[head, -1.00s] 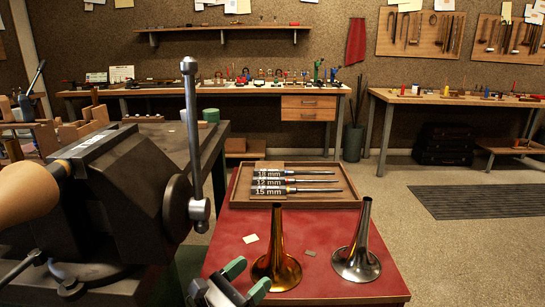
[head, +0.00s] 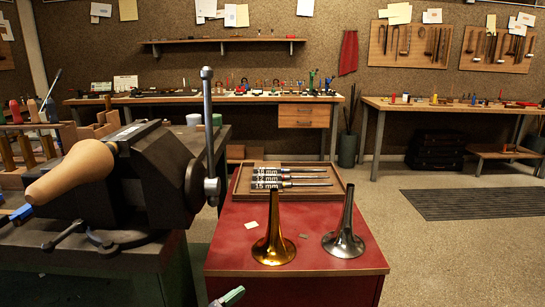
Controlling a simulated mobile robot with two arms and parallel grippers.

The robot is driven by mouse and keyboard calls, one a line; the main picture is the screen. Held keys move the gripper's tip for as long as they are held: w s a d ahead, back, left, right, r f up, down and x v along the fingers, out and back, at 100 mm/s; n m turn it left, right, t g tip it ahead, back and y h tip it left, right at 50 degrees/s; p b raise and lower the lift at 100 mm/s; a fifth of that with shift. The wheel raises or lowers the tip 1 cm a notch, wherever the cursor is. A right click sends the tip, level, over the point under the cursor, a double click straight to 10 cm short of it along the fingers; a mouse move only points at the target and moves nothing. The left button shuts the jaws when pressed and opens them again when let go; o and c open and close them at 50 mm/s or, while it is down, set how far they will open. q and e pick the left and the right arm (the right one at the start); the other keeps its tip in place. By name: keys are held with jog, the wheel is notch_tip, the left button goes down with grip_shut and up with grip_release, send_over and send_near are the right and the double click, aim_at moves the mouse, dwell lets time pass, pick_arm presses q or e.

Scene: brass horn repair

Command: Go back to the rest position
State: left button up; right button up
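A green-padded fingertip of my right gripper (head: 230,297) shows at the bottom edge, in front of the red table; the rest of that gripper is cut off. A blue-padded fingertip, seemingly of my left gripper (head: 20,214), shows at the left edge below the wooden form; its other finger is not clear. A brass bell (head: 273,240) and a silver bell (head: 344,238) stand upright, flared end down, on the red table (head: 310,282). Neither gripper touches them. A wooden tray (head: 236,188) behind them holds tools labelled 18 mm, 12 mm and 15 mm.
A large dark vise (head: 150,175) with an upright steel handle (head: 207,110) and a pear-shaped wooden form (head: 75,172) fills the left. A small pale card (head: 251,225) lies on the red table. The floor (head: 450,260) at right is open, with a dark mat (head: 480,203).

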pick_arm(q)
jog(key=s+a+f+m+g+y+p, duration=0.2)
jog(key=s+a+f+m+g+y, duration=0.25)
jog(key=s+f+m, duration=0.45)
jog(key=s+a+f+m+g+y+p, duration=0.3)
jog(key=s+a+f+m+y, duration=0.25)
jog(key=s+f+m, duration=0.45)
jog(key=s+a+f+m+g+y+p, duration=0.2)
jog(key=s+a+f+m+g+y, duration=0.25)
jog(key=s+f, duration=0.5)
jog(key=s+a+f+m+p, duration=0.1)
jog(key=s+a+f+p, duration=0.1)
jog(key=s+f+p, duration=0.2)
jog(key=s+a+f+m+p, duration=0.1)
jog(key=s+f+p, duration=0.3)
jog(key=s+p, duration=0.4)
jog(key=s, duration=0.2)
jog(key=shift+s+a+p, duration=0.3)
jog(key=shift+a+p, duration=0.05)
pick_arm(e)
jog(key=s+d+f+g, duration=0.1)
jog(key=s+f, duration=0.5)
jog(key=s, duration=0.3)
jog(key=s+d+f, duration=0.2)
jog(key=s+f, duration=0.3)
jog(key=s, duration=0.4)
jog(key=shift+f+g, duration=0.35)
jog(key=shift+g, duration=0.05)
jog(key=shift+s, duration=0.1)
